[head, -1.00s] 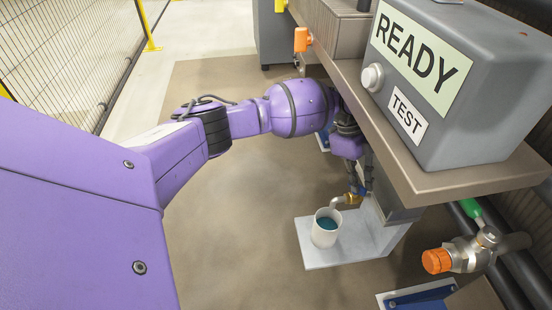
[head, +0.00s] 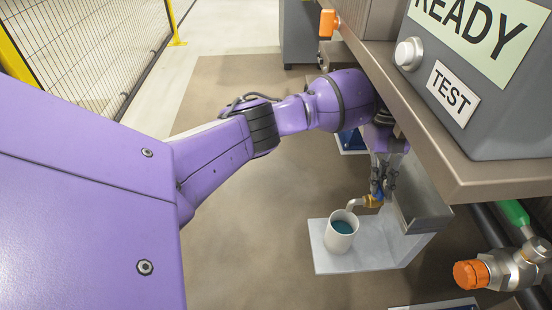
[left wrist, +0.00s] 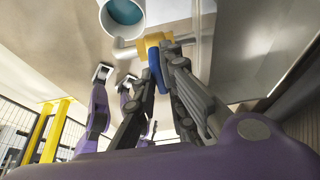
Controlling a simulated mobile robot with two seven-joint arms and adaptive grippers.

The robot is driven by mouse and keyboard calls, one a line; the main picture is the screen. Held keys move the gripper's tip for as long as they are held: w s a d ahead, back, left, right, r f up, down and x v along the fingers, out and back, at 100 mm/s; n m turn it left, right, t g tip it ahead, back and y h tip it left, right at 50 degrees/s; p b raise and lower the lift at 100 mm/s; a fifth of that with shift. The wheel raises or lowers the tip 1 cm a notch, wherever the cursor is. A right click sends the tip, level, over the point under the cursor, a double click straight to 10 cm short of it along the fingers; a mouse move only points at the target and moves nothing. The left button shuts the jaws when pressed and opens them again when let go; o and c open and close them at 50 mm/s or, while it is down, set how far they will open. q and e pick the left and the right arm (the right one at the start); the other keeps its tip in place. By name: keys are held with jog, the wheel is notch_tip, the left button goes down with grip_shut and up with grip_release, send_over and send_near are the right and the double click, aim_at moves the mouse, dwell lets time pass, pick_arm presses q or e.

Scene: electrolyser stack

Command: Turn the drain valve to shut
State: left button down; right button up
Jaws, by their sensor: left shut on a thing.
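The drain valve is a small brass valve (head: 372,201) with a bent grey spout under the bench edge, and its yellow-brass body (left wrist: 152,42) also shows in the left wrist view. Its blue handle (left wrist: 156,68) sits between the fingers of my left gripper (head: 378,187). The fingers (left wrist: 158,74) are shut on the handle, which they partly hide. A white cup (head: 341,229) with blue-green liquid stands upright below the spout. My right gripper is in neither view.
The cup stands on a pale shelf plate (head: 328,262). The bench (head: 480,178) overhangs my left forearm and carries a grey box (head: 500,130) marked READY and TEST. An orange-capped fitting (head: 472,273) is at the lower right. Open floor lies left of the shelf.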

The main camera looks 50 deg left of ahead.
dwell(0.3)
pick_arm(q)
jog(key=c, duration=1.8)
grip_release()
